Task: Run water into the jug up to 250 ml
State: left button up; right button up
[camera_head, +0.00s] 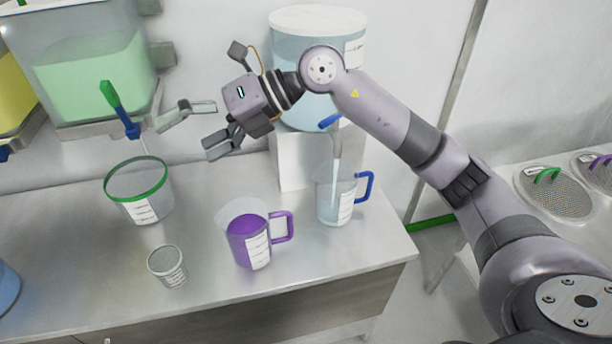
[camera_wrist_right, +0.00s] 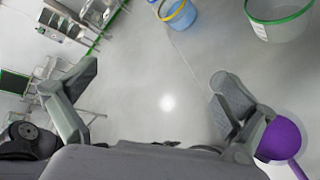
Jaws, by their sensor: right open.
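The clear jug with a blue handle (camera_head: 337,200) stands upright on the bench below the spout of the water tank (camera_head: 300,24). The tank's tap has a blue lever (camera_head: 330,122). A pale stream runs from the spout into the jug. The jug looks pale blue inside, but I cannot read its level against the scale. My right gripper (camera_head: 187,133) is open and empty, left of the water tank and above the bench, apart from the tap and jug. Its open fingers also show in the right wrist view (camera_wrist_right: 158,88). My left gripper is not in view.
A jug of purple contents (camera_head: 250,240) and a small clear cup (camera_head: 168,266) stand in front. A green-rimmed bucket (camera_head: 140,192) stands below the green tank's tap lever (camera_head: 112,96). My right arm passes above the blue-handled jug's right side. Bare bench shows at front left.

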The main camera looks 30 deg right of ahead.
dwell(0.3)
notch_tip(320, 180, up, 5)
jog(key=t+h+p, duration=0.2)
jog(key=h, duration=0.8)
send_over(336, 114)
jog(key=s+a, duration=0.4)
jog(key=a, duration=0.1)
jog(key=s+d+r+h, duration=0.2)
jog(key=s+d, duration=0.1)
jog(key=d, duration=0.4)
jog(key=shift+n+g+y, duration=0.3)
jog(key=shift+g, duration=0.2)
jog(key=p+x, duration=0.1)
jog(key=x, duration=0.7)
jog(key=p+x, duration=0.2)
jog(key=x, duration=0.7)
jog(key=shift+w+d+f, duration=0.15)
jog(key=shift+d+f, duration=0.05)
jog(key=shift+f, duration=0.05)
jog(key=c, duration=0.9)
jog(key=shift+o, duration=0.2)
